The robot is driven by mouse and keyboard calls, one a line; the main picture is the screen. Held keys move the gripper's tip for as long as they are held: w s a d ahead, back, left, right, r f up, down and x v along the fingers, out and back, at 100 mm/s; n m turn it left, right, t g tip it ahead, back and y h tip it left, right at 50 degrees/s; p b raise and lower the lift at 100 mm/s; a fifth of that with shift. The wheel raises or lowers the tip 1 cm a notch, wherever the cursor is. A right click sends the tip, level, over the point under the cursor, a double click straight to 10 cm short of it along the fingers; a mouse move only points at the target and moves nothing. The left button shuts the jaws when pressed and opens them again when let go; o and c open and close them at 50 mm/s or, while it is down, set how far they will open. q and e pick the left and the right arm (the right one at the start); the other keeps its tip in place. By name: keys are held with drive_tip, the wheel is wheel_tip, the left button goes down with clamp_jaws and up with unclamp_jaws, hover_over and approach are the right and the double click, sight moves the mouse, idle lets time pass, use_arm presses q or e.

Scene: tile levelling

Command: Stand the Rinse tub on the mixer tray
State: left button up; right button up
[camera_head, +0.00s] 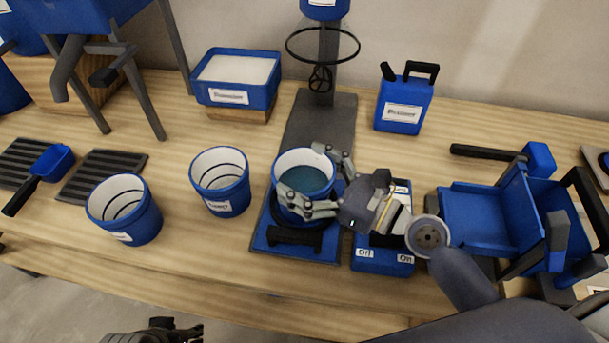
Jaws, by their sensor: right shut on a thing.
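A blue tub (303,172) with a white inside and teal liquid is in my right gripper (322,185). It is upright, and its label is hidden, so I cannot read whether it is the Rinse tub. My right gripper is shut on it, with fingers on its near and far right sides. Below the tub is a blue tray (263,237) with a black handle, at the front of the mixer's grey base (332,118). I cannot tell whether the tub touches the tray. A dark part of my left gripper (165,328) shows at the bottom edge, its jaws unclear.
Two empty blue tubs (124,210) (220,182) stand to the left. A switch box (383,258) is close on the right. The mixer's ring and whisk (322,78) hang behind the tub. A blue canister (403,105) and a filled box (237,80) stand at the back.

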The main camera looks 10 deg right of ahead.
sight(327, 188)
use_arm(q)
drive_tip(key=shift+r, duration=0.15)
use_arm(e)
drive_tip(key=o, duration=1.9)
drive_tip(key=shift+f, duration=0.15)
use_arm(q)
drive_tip(key=shift+s+r, duration=0.1)
drive_tip(key=shift+r, duration=0.15)
